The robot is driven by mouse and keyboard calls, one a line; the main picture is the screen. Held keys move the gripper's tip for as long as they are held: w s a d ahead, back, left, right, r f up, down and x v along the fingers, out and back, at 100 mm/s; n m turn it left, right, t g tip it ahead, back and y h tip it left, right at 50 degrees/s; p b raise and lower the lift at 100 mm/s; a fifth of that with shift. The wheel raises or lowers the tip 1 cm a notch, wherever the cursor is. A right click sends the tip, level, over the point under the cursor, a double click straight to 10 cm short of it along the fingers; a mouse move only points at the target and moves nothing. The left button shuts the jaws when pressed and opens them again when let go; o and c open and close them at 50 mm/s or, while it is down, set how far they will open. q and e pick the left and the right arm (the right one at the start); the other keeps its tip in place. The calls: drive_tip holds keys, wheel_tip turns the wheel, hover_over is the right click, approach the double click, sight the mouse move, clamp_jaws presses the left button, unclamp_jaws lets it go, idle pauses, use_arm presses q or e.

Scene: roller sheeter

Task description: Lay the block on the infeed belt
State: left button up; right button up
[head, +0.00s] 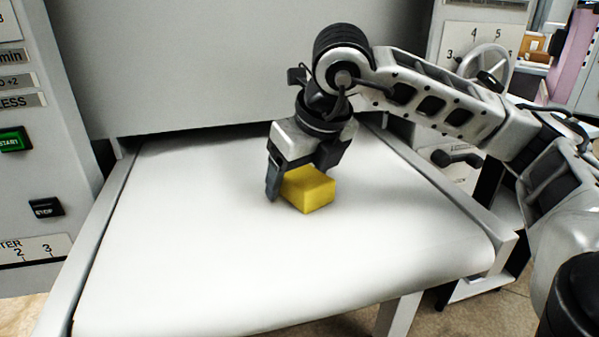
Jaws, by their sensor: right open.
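A yellow block (309,192) rests on the white infeed belt (200,245), a little right of the belt's middle and toward the machine housing. My right gripper (300,188) is over the block with its jaws open. One finger shows at the block's left side and the other behind its upper right edge. The gripper hides the block's far part. I cannot tell whether either finger touches it. My left gripper is not in view.
The grey machine housing (220,60) stands at the belt's far end. Side rails (100,235) border the belt. A panel with START (14,139) and STOP (46,207) buttons is at left, and a handwheel (486,66) is at upper right. The near belt is clear.

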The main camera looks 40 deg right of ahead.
use_arm(q)
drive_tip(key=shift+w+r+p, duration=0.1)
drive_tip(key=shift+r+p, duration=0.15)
drive_tip(key=shift+p, duration=0.25)
use_arm(e)
drive_tip(key=v, duration=1.2)
